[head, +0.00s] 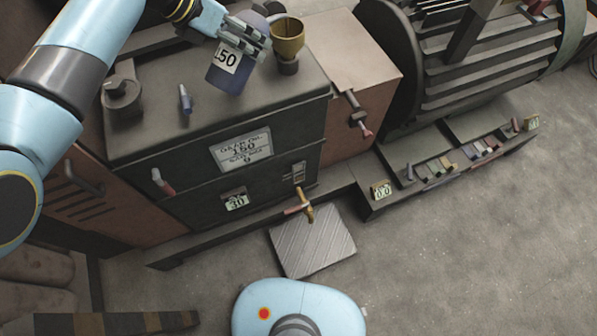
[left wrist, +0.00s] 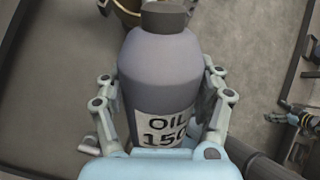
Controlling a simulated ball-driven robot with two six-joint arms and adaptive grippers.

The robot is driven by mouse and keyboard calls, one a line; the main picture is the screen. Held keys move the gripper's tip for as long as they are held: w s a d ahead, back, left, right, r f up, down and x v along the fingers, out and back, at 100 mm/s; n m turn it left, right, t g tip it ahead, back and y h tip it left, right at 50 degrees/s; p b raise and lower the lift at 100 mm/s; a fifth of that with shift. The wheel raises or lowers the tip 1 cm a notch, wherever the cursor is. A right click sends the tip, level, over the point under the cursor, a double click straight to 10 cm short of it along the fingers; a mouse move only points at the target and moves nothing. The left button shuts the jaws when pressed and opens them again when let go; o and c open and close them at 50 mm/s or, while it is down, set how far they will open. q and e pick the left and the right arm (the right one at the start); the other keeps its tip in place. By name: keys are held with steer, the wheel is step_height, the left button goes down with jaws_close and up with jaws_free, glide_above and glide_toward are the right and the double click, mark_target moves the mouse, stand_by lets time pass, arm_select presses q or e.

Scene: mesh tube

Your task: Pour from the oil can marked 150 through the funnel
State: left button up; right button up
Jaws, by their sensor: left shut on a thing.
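The oil can (head: 228,68) is dark blue with a white label ending in 50. In the left wrist view the can (left wrist: 160,75) shows its dark cap end at the top and the label reading OIL 150. My left gripper (head: 258,36) is shut around the can's body, and the can is tilted in the head view. The brass funnel (head: 288,38) stands on a dark neck on top of the dark cabinet, just right of the can. Part of the funnel (left wrist: 126,12) shows beyond the can's cap in the left wrist view. I cannot tell whether can and funnel touch.
The dark cabinet (head: 130,147) carries a capped filler (head: 121,97) and a small blue-grey handle (head: 185,98) on top. A plate on its front reads 150. A brass tap (head: 306,205) sits low, above a ribbed metal plate (head: 312,241). A large finned motor (head: 480,65) stands right.

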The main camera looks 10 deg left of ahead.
mark_target(241, 15)
arm_select(q)
steer(key=shift+w+r, duration=0.1)
steer(key=shift+r, duration=0.05)
steer(key=shift+w+d+r+g+y, duration=0.1)
steer(key=shift+r+g+y, duration=0.15)
steer(key=shift+r+g, duration=0.2)
steer(key=shift+w+d+r+g+y, duration=0.1)
steer(key=shift+r+g+y, duration=0.2)
steer(key=shift+r, duration=0.25)
steer(key=shift+a, duration=0.1)
steer(key=shift+r, duration=0.1)
stand_by(2.2)
steer(key=shift+w+r+g+y, duration=0.25)
steer(key=shift+r+g, duration=0.25)
steer(key=shift+g, duration=0.05)
stand_by(2.2)
steer(key=shift+s+f+t+h, duration=0.2)
steer(key=shift+f+t, duration=0.15)
steer(key=shift+f, duration=0.2)
steer(key=shift+s+f+t+h, duration=0.2)
steer(key=shift+f+t, duration=0.15)
steer(key=shift+f, duration=0.2)
steer(key=shift+s+a+f+t+h+b, duration=0.15)
steer(key=shift+f+t+h+b, duration=0.25)
steer(key=shift+f+t, duration=0.3)
